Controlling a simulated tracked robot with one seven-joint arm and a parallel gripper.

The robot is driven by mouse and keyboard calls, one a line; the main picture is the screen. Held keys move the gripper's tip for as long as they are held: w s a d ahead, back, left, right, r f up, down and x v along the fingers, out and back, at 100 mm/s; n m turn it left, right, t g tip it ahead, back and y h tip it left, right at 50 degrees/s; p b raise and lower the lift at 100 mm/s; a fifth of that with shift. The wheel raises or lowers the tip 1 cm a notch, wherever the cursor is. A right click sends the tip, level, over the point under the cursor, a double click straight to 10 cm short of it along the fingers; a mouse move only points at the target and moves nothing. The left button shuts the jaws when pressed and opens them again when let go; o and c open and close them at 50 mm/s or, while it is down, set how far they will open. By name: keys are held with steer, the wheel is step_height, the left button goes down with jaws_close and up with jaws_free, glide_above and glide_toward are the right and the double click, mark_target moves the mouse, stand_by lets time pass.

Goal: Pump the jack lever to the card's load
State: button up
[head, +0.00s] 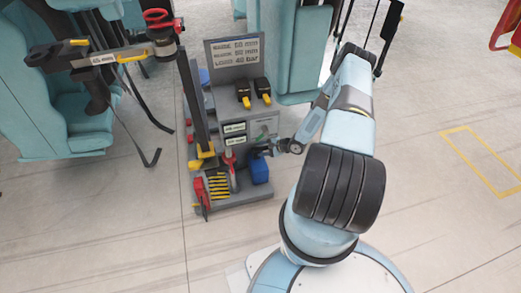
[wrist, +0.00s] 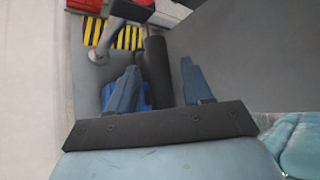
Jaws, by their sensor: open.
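My gripper (head: 268,149) is open, at the right front of the grey cart (head: 262,197). In the wrist view its fingers (wrist: 160,82) stand apart, with a dark rod (wrist: 157,62) showing between them. The rod may be the jack lever; I cannot tell whether it is between the fingertips or beyond them. Neither finger visibly grips it. The grey card board (head: 235,52) stands upright at the cart's back; its last line appears to read LOAD 40 bar. A gauge is not clearly readable.
A blue block (head: 260,169) sits on the cart's base, partly behind a finger in the wrist view. Yellow-black stripes (wrist: 127,38) and a red part (head: 198,187) are at the front left. A tall dark post (head: 193,105) rises left. Teal seats (head: 75,110) flank the cart.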

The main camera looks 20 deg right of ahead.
steer(key=v, duration=1.3)
steer(key=shift+d+r, duration=0.15)
steer(key=shift+r, duration=0.05)
steer(key=shift+s, duration=0.1)
steer(key=w+a+f+n, duration=0.2)
steer(key=a+n, duration=0.1)
steer(key=n, duration=0.8)
steer(key=w+a+f+n, duration=0.2)
steer(key=w+n, duration=0.1)
steer(key=n, duration=0.9)
steer(key=w+a+f+n+g, duration=0.1)
steer(key=w+a+f+n, duration=0.1)
steer(key=n, duration=1)
steer(key=shift+w+a+f, duration=0.15)
steer(key=shift+a+f, duration=0.1)
steer(key=shift+a, duration=0.2)
steer(key=shift+w+a+f, duration=0.15)
steer(key=shift+a+f, duration=0.1)
steer(key=shift+a, duration=0.2)
